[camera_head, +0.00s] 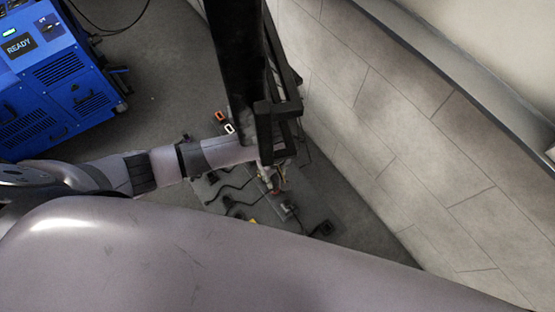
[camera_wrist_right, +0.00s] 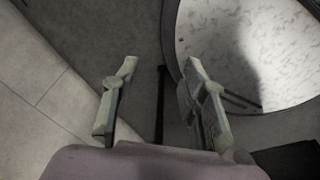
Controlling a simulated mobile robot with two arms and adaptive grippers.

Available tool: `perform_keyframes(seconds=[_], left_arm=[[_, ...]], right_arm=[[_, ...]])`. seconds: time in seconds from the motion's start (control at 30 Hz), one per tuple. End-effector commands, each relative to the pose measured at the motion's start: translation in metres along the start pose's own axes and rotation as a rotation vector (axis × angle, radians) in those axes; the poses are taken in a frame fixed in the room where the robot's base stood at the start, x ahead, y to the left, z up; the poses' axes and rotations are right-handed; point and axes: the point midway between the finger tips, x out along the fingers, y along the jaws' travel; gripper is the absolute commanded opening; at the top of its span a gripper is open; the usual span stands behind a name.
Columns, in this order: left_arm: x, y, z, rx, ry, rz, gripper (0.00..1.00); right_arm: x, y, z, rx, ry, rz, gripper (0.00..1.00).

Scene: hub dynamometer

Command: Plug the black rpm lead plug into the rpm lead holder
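Several black leads (camera_head: 232,186) with small dark plugs lie on a grey panel at floor level in the head view. I cannot tell which is the rpm lead plug. A dark block (camera_head: 322,229) sits at the panel's lower right; I cannot tell whether it is the rpm lead holder. My left gripper (camera_head: 273,183) is over the panel's upper right part, beside a black frame. It is too small and dark to tell whether it is open or holds anything. My right gripper (camera_wrist_right: 161,62) is open, with nothing between its fingers.
A blue machine (camera_head: 52,72) with a lit READY display stands at the upper left. A black upright frame (camera_head: 236,60) rises close to my left gripper. A tiled wall (camera_head: 400,140) bounds the right.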

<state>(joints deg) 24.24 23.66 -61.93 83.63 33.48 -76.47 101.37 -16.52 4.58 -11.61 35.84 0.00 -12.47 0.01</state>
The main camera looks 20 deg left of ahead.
Motion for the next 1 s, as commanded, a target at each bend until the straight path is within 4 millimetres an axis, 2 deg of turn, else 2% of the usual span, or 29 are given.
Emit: perform_keyframes(seconds=[0.13,0.4,0.77,1.0], left_arm=[[0.001,-0.002,-0.004,-0.031,0.008,-0.015,0.35],[0.019,-0.002,-0.003,-0.030,0.008,-0.013,0.35],[0.054,-0.002,-0.004,-0.028,0.009,-0.012,0.35],[0.077,-0.002,-0.003,-0.030,0.006,-0.013,0.35]], right_arm=[[0.002,0.008,0.010,0.003,-0.015,0.010,0.40],[0.022,0.004,0.028,0.003,-0.038,0.006,0.40],[0.066,-0.011,0.017,0.004,-0.014,-0.011,0.40],[0.072,-0.009,0.017,0.002,-0.013,-0.008,0.40]])
